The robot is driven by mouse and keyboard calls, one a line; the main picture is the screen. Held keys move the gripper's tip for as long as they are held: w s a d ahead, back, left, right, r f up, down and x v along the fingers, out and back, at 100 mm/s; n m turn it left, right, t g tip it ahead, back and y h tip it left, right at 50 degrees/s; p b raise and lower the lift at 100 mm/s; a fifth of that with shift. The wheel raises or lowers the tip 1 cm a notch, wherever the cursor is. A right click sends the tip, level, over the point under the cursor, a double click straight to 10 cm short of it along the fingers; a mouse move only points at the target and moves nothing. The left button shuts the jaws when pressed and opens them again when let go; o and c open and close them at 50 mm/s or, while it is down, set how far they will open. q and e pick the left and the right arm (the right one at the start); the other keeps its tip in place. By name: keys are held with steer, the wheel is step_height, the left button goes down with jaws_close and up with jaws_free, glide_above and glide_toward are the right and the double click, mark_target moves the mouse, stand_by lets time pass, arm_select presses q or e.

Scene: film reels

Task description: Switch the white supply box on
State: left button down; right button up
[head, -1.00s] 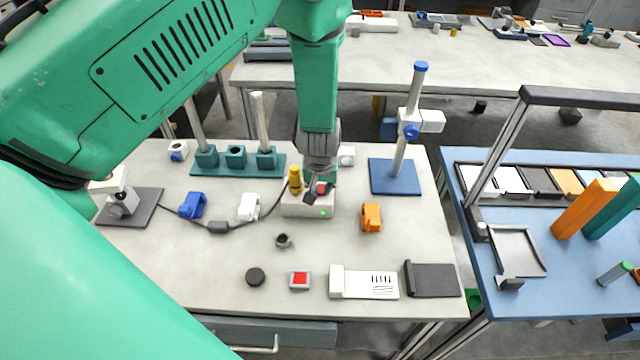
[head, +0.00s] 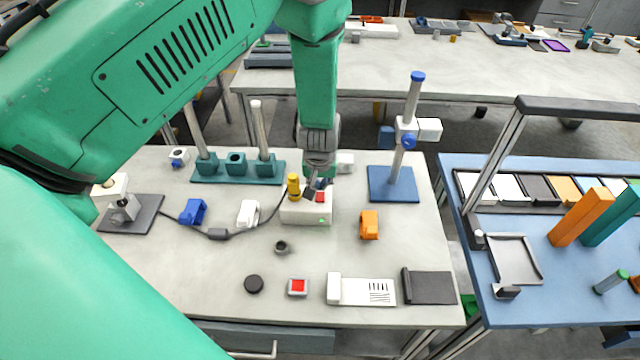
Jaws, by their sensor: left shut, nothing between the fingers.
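The white supply box (head: 295,214) stands near the middle of the light grey table. A red rocker switch (head: 320,197) is on its top right, and a small green light (head: 322,220) shows on its front. A yellow-topped post (head: 293,187) rises from its left side. My left gripper (head: 309,194) points down over the box, shut and empty, its dark fingertips just left of the red switch. I cannot tell whether they touch it. A cable runs from the box to a lamp-like device (head: 122,207) at the left. My right gripper is not in view.
A blue clip (head: 193,211), a white clip (head: 248,214) and an orange clip (head: 369,225) lie around the box. A teal rack (head: 238,173) and a blue stand (head: 393,184) are behind. A separate red button (head: 298,287) is in front. A blue table is at the right.

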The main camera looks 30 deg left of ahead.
arm_select(q)
step_height(320, 180, up, 3)
steer(key=shift+a+f+p, duration=0.1)
steer(key=shift+f+p, duration=0.1)
steer(key=shift+p, duration=0.45)
steer(key=s+b+v, duration=0.1)
steer(key=v, duration=0.8)
steer(key=shift+s+d+f+b, duration=0.2)
steer(key=shift+s+d+b, duration=0.1)
steer(key=shift+s+d, duration=0.1)
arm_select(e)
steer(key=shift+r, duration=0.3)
arm_select(q)
steer(key=shift+d, duration=0.15)
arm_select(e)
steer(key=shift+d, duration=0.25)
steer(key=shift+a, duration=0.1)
